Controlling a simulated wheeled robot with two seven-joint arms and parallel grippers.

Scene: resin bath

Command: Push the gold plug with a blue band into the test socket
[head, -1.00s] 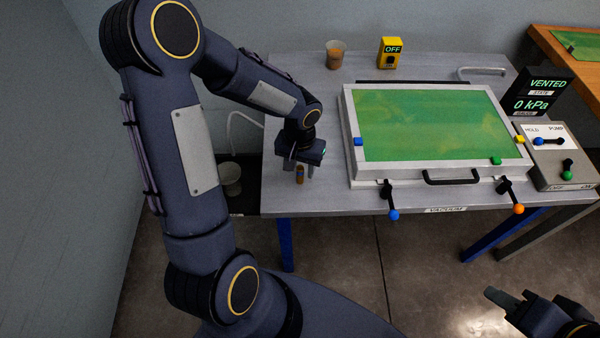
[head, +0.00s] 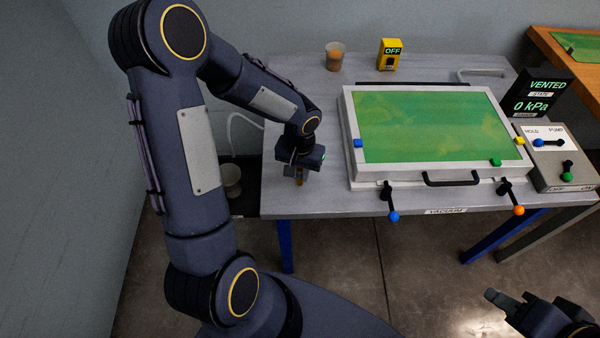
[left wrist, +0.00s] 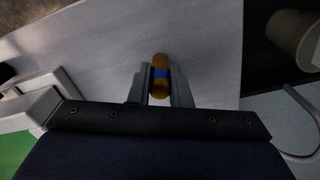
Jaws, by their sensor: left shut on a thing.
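The gold plug with a blue band (head: 299,180) is at the left front part of the grey table, mostly covered by my left gripper in the head view. In the left wrist view the plug (left wrist: 160,85) sits between the two fingers, its blue band across its middle. My left gripper (left wrist: 160,90) is shut on it; in the head view the gripper (head: 299,177) is low over the table. My right gripper (head: 500,298) is at the bottom right, away from the table; its jaw state is unclear. I cannot make out the test socket.
A framed bath with a green sheet (head: 430,125) and front clamps takes up the table (head: 330,195) to the right. A cup (head: 334,57) and a yellow OFF box (head: 391,53) stand behind. A pump panel (head: 560,160) is at right. Another cup (head: 231,180) stands lower left.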

